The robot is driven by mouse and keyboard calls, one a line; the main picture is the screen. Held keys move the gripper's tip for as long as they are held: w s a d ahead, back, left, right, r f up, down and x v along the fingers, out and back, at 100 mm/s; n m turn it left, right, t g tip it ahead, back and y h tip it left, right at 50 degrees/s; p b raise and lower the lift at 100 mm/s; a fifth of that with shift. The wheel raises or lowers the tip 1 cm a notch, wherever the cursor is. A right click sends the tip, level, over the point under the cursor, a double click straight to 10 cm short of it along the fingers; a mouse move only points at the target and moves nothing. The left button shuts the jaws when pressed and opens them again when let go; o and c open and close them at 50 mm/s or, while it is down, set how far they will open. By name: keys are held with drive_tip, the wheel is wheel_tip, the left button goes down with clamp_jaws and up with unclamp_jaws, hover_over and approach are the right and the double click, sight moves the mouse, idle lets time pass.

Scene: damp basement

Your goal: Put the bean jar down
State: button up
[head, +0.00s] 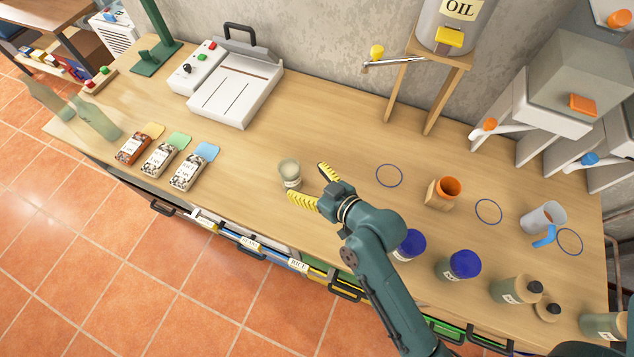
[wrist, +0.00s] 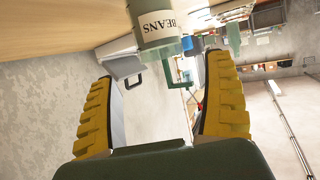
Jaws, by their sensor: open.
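The bean jar (head: 290,172) is a small greenish jar with a white label. It stands upright on the wooden bench, just beyond my fingertips. In the wrist view the jar (wrist: 152,22) reads BEANS and shows at the top, ahead of the gap between the fingers. My gripper (head: 305,182), with yellow ribbed fingers, is open and empty, low over the bench. In the wrist view both fingers (wrist: 160,100) are spread wide with nothing between them. I see no finger touching the jar.
Three labelled packets (head: 160,158) lie to the left, before a white machine (head: 238,95). Blue rings (head: 389,187), an orange-rimmed cup (head: 441,195) and blue-lidded jars (head: 460,265) are to the right. A wooden oil stand (head: 392,95) is behind. The bench around the bean jar is clear.

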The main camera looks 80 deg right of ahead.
drive_tip(key=v, duration=0.4)
drive_tip(key=shift+s+a+r, duration=0.1)
drive_tip(key=shift+s+a, duration=0.05)
drive_tip(key=shift+a, duration=0.05)
drive_tip(key=w+a+r+n+t+y, duration=0.1)
drive_tip(key=w+a+r+n+t, duration=0.2)
drive_tip(key=w+r, duration=0.6)
drive_tip(key=w+a+r+n+t+y, duration=0.1)
drive_tip(key=w+a+r+n+t, duration=0.15)
drive_tip(key=w+a+r, duration=0.6)
drive_tip(key=a+r+t+y, duration=0.1)
drive_tip(key=a+r+t, duration=0.1)
drive_tip(key=a+r, duration=0.2)
drive_tip(key=w+a+r+n+t+y, duration=0.1)
drive_tip(key=a+r, duration=0.3)
drive_tip(key=r, duration=0.7)
drive_tip(key=a+r+t+y, duration=0.3)
drive_tip(key=a+r, duration=0.2)
drive_tip(key=r, duration=0.3)
drive_tip(key=shift+w+r, duration=0.15)
drive_tip(key=shift+w, duration=0.15)
drive_tip(key=shift+a+n, duration=0.1)
drive_tip(key=shift+n, duration=0.15)
